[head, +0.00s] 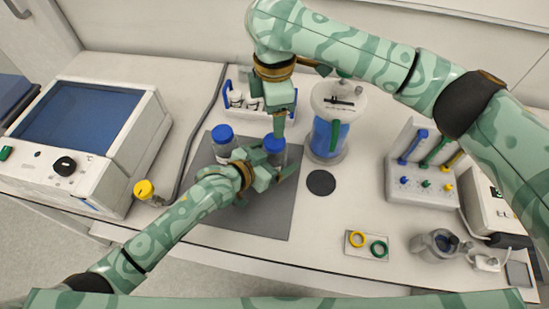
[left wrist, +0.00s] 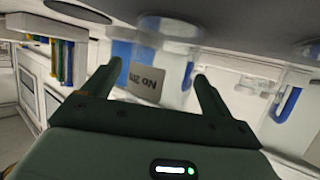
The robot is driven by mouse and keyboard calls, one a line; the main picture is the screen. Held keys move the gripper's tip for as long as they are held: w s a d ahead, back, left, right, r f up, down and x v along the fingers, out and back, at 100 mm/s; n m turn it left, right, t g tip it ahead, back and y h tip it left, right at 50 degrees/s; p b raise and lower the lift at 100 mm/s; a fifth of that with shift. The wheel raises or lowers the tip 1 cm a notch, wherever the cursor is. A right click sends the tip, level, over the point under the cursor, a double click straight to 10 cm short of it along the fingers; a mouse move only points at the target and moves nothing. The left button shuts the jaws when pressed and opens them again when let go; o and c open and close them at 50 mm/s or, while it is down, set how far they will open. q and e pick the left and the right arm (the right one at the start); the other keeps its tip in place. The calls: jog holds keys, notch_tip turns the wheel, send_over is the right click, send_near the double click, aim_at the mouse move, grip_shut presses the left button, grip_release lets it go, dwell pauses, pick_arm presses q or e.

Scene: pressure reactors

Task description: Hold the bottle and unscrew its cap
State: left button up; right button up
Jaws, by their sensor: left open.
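Two clear bottles with blue caps stand on the grey mat (head: 262,222) in the head view. The right-hand bottle (head: 273,146) has my left gripper (head: 276,168) at its near side, open, its fingers pointing right and away. The left-hand bottle (head: 223,140) stands beside it. In the left wrist view, which is upside down, a clear vessel with a grey label (left wrist: 147,84) shows between and beyond the open fingers; I cannot tell whether they touch it. My right gripper (head: 279,125) points down just above the right-hand bottle's cap; its jaw opening is unclear.
A clear reactor vessel (head: 328,140) with blue contents stands close to the right of the bottles. A rack with white vials (head: 238,98) is behind. A black disc (head: 321,182) and a tray of rings (head: 366,245) lie to the right. A blue-topped instrument (head: 85,140) stands left.

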aim_at(274, 140)
pick_arm(q)
jog(key=shift+c, duration=0.4)
grip_shut()
pick_arm(e)
jog(key=shift+s, duration=0.1)
jog(key=m, duration=2.3)
jog(key=shift+m, duration=0.3)
jog(key=m, duration=0.2)
jog(key=shift+m, duration=0.3)
jog(key=shift+f+m, duration=0.15)
jog(key=shift+m, duration=0.15)
notch_tip(274, 140, down, 8)
jog(key=shift+r, duration=0.15)
